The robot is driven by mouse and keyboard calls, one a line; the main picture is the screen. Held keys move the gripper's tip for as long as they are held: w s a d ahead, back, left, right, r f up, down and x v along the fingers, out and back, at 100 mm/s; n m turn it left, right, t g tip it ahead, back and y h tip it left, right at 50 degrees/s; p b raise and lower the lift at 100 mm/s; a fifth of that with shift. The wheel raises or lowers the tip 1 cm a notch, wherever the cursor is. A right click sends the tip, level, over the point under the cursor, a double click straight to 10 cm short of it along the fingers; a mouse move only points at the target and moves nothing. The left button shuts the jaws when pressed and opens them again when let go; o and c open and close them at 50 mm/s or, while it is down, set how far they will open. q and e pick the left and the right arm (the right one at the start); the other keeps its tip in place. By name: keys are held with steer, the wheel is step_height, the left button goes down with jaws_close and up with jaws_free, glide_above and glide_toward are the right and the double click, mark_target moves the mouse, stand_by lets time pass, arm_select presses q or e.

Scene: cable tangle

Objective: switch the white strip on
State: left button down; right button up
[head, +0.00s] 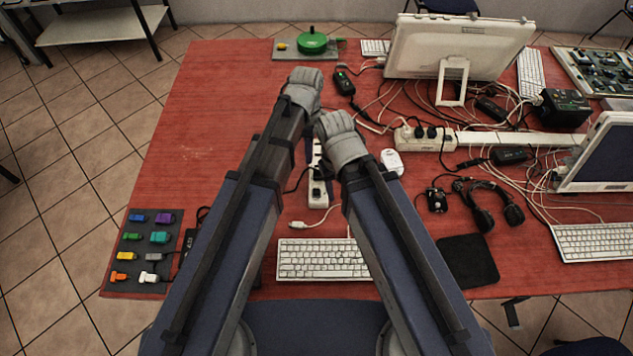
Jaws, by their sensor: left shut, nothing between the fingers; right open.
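A white power strip (318,190) lies lengthwise on the red table between my two forearms. Its far part is hidden by my grippers, and its switch cannot be made out. My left gripper (306,77) is shut and empty, past the visible part of the strip and slightly to its left. My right gripper (335,122) is open and empty, over or just beyond the strip's far visible end. Whether it touches the strip cannot be told. Another pale strip (425,139) with black plugs in it lies to the right, running crosswise.
A white mouse (391,162) and several tangled cables lie right of my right gripper. A keyboard (322,259) lies in front. A monitor (458,48) stands at the back, and headphones (487,205) lie at right.

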mark_target(317, 193)
arm_select(q)
steer(key=shift+w+d+n, duration=0.2)
steer(key=shift+d+n, duration=0.8)
arm_select(e)
steer(key=shift+w, duration=0.1)
arm_select(q)
steer(key=shift+f, duration=0.15)
arm_select(e)
steer(key=shift+f, duration=0.15)
arm_select(q)
steer(key=f+b, duration=0.4)
steer(key=s+f+b, duration=0.1)
steer(key=f+b, duration=0.4)
steer(key=s+f+b, duration=0.1)
steer(key=f+b, duration=0.3)
steer(key=b, duration=0.1)
steer(key=shift+f, duration=0.35)
arm_select(e)
step_height(317, 193, down, 14)
steer(key=shift+r, duration=0.15)
